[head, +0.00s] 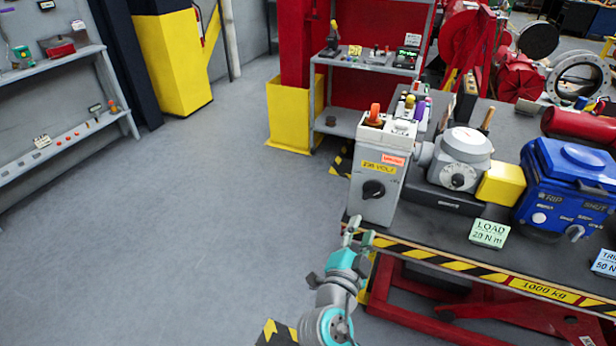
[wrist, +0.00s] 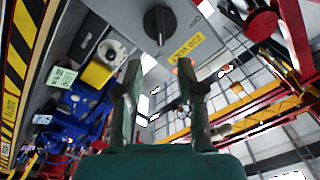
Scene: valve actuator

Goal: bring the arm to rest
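My gripper (head: 358,232) is at the table's front left corner in the head view, just below the grey control box. Its fingers point up toward the box. In the wrist view, my gripper (wrist: 160,78) shows two fingers standing apart with nothing between them. The grey control box (head: 368,209) carries a black rotary knob (head: 374,189) and a yellow "230 VOLT" label. The knob also shows in the wrist view (wrist: 158,22), beyond the fingertips and apart from them.
The table (head: 421,229) has a striped front edge. On it stand a grey actuator (head: 464,152) with a yellow block (head: 501,184), a blue actuator (head: 572,180) and a "LOAD 20 N m" card (head: 490,233). Open floor (head: 200,240) lies left of my arm. Shelves stand farther back.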

